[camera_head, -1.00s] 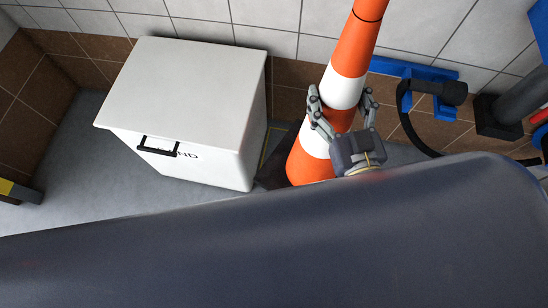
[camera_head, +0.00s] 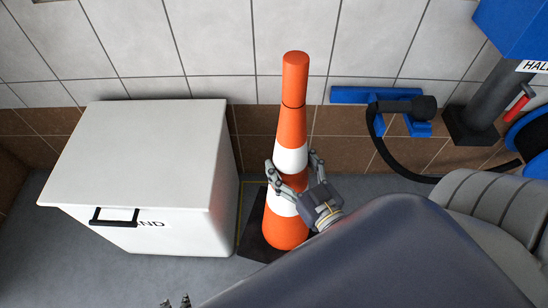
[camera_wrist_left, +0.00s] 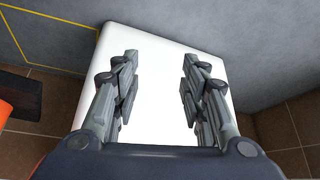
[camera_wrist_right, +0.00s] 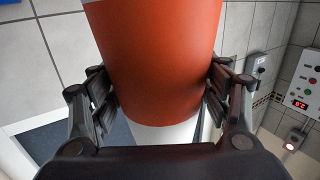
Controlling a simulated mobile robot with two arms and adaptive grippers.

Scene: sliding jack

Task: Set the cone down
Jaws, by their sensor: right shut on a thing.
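The orange and white striped cone (camera_head: 291,128) stands nearly upright in the head view, near the tiled wall and just right of the white box. Its dark square base (camera_head: 255,236) shows low over the grey floor; I cannot tell whether it touches. My right gripper (camera_head: 294,168) is shut around the cone's middle, with a finger on each side. In the right wrist view the cone's orange band (camera_wrist_right: 155,60) fills the space between the fingers. My left gripper (camera_wrist_left: 158,75) is open and empty, with the white box behind its fingers; only its tips show at the head view's bottom edge.
The white box (camera_head: 150,150) with a black handle stands left of the cone. A yellow line (camera_head: 240,205) marks the floor beside the cone. A blue wall bracket (camera_head: 375,95) with a black hose and a dark post (camera_head: 485,110) are to the right.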

